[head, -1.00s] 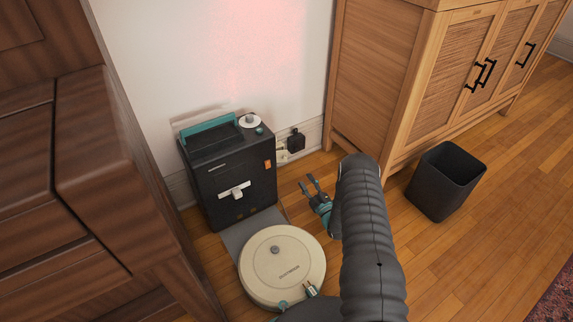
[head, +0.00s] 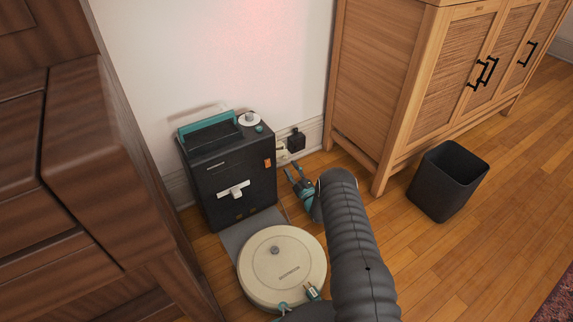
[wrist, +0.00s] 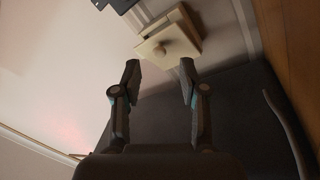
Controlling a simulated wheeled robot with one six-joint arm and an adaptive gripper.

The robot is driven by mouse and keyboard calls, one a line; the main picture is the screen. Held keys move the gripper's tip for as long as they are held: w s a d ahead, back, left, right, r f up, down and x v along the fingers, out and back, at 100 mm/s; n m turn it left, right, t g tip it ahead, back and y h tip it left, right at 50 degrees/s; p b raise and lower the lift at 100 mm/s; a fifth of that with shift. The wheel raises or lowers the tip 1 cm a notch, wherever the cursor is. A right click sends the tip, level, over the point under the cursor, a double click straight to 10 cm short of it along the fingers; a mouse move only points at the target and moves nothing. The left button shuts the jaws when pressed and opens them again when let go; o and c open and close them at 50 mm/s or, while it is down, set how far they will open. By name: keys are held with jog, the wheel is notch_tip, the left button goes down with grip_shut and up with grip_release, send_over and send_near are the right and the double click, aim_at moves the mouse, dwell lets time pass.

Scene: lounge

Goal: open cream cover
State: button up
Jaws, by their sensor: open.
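In the head view my gripper (head: 294,172) is low near the wall, right of the dock.
The dark dock (head: 225,173) stands left of my gripper, with a round cream robot vacuum (head: 300,255) in front. A black wall box (head: 296,140) is close to the cover. A wooden cabinet (head: 385,90) stands right, with a black bin (head: 447,182) before it.

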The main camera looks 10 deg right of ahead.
aim_at(285, 159)
jog(key=shift+b+x, duration=0.3)
jog(key=shift+x, duration=1.9)
grip_shut()
